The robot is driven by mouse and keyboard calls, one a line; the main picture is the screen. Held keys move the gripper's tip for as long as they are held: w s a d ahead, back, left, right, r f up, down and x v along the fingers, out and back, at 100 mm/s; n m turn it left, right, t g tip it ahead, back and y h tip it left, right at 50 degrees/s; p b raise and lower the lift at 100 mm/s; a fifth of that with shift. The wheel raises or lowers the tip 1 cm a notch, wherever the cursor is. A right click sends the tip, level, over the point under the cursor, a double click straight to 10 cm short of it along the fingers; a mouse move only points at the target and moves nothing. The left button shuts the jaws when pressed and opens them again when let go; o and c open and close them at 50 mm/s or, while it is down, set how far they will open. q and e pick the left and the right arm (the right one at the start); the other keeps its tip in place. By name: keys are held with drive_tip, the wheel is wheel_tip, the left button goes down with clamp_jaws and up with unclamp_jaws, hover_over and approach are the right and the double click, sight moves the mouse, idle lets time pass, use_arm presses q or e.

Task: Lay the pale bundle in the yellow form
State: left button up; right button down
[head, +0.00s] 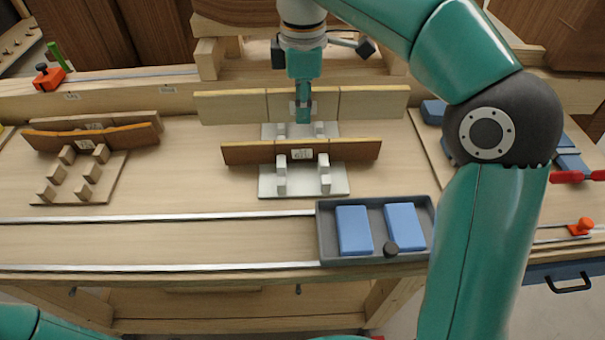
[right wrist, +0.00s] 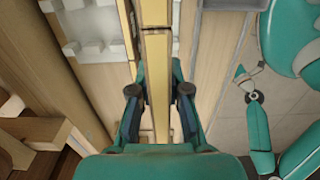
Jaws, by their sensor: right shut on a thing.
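My right gripper (head: 303,112) points down and is shut on the middle of the pale bundle (head: 235,107), a long upright strip with dark cross lines. In the right wrist view the bundle (right wrist: 156,75) runs between the two fingers (right wrist: 160,100). It is at the back of the bench, over or just behind a pale grey pegged form (head: 270,131); I cannot tell if they touch. My left gripper is out of view.
A brown bundle (head: 240,153) stands on a white pegged form (head: 300,190) in front. Brown and pale strips (head: 90,135) stand by a wooden pegged form (head: 60,188) at left. A grey tray (head: 326,235) holds blue blocks. Metal rails (head: 160,217) run along the front.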

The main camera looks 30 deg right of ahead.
hover_over(303, 182)
wheel_tip(303, 182, down, 12)
drive_tip(key=shift+d+f+b, duration=0.1)
drive_tip(key=shift+f+b, duration=0.15)
drive_tip(key=shift+b, duration=0.2)
drive_tip(key=shift+w+f, duration=0.1)
drive_tip(key=shift+f, duration=0.85)
drive_tip(key=shift+f+p, duration=0.3)
drive_tip(key=shift+f, duration=1.25)
drive_tip(key=shift+f, duration=0.2)
drive_tip(key=c, duration=1.1)
unclamp_jaws()
drive_tip(key=shift+c, duration=0.2)
